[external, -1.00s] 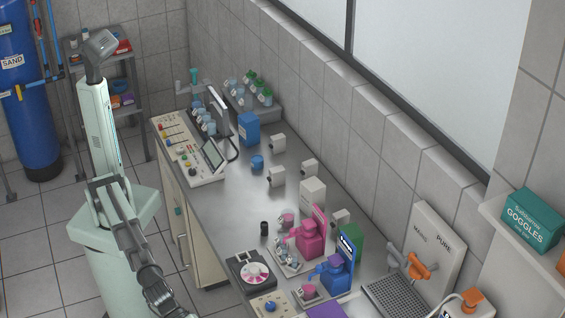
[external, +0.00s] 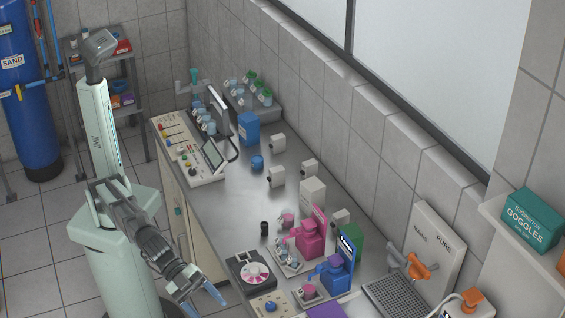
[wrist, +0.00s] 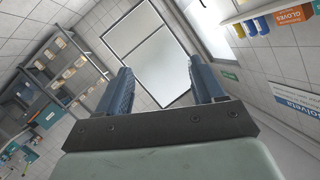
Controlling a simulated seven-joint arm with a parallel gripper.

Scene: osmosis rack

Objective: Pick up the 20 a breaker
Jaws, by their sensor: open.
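No label reading 20 A is legible, so I cannot tell which thing is the 20 a breaker. Several small whitish blocks stand on the grey counter, among them one far back (external: 277,143), one in front of it (external: 276,177), one by the wall (external: 309,168) and a larger box (external: 312,192). My gripper (external: 203,301) is open and empty, low at the left of the counter's front edge, apart from everything on it. In the wrist view its two blue fingers (wrist: 160,88) are spread with nothing between them; that view shows walls, a window and shelves, no counter.
A control panel (external: 190,150) and a blue box (external: 249,129) stand at the far end. The counter's middle left is clear.

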